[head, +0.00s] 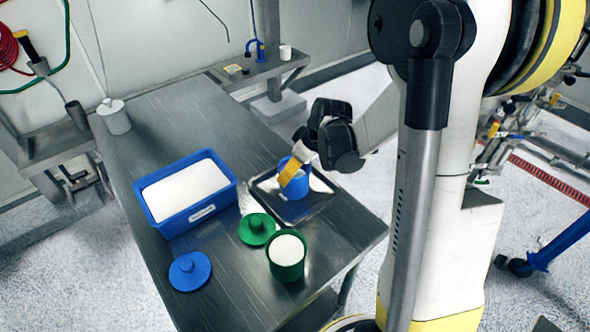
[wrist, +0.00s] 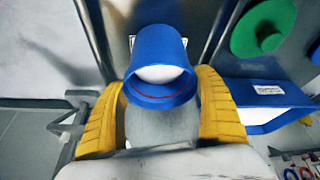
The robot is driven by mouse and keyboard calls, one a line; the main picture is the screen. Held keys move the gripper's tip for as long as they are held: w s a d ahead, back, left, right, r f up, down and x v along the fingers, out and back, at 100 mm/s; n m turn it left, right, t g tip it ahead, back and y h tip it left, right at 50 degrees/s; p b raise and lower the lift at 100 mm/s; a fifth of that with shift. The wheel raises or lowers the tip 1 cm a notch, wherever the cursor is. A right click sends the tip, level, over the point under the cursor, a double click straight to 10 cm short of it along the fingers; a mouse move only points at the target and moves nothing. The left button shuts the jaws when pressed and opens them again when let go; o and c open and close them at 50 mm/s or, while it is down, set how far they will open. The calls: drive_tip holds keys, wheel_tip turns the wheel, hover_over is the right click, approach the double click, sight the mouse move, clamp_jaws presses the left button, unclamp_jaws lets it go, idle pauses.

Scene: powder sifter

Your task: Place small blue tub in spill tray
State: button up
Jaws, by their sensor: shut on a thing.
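The small blue tub (head: 293,187) holds white powder and is at the spill tray, a dark shallow tray (head: 322,202) on the steel table. In the wrist view the tub (wrist: 158,48) is between the yellow fingers, its open mouth facing the camera. My gripper (head: 294,172) is shut on the tub, reaching in from the right; its fingers also show in the wrist view (wrist: 160,100). The tub is within the tray's outline in the head view. I cannot tell whether its base touches the tray floor, which is partly hidden.
A large blue bin of white powder (head: 160,211) stands left of the tray. A green tub of powder (head: 287,262), a green lid (head: 257,229) and a blue lid (head: 190,271) are nearer the front. A white lidded jar (head: 114,117) is at the far left.

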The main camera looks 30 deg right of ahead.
drive_tip(key=shift+f, duration=0.2)
drive_tip(key=o, duration=1.3)
drive_tip(key=shift+o, duration=0.2)
drive_tip(key=shift+r, duration=0.1)
drive_tip(key=shift+r, duration=0.1)
drive_tip(key=p+v, duration=0.4)
drive_tip(key=v, duration=0.8)
drive_tip(key=s+a+r+m+t+h, duration=0.1)
drive_tip(key=s+a+r+m+t, duration=0.1)
drive_tip(key=s+a+r+m, duration=0.3)
drive_tip(key=s+a+r, duration=0.3)
drive_tip(key=s+a, duration=0.4)
drive_tip(key=s, duration=0.1)
drive_tip(key=shift+s+a+t+h, duration=0.25)
drive_tip(key=shift+s+t+h, duration=0.05)
drive_tip(key=shift+s, duration=0.05)
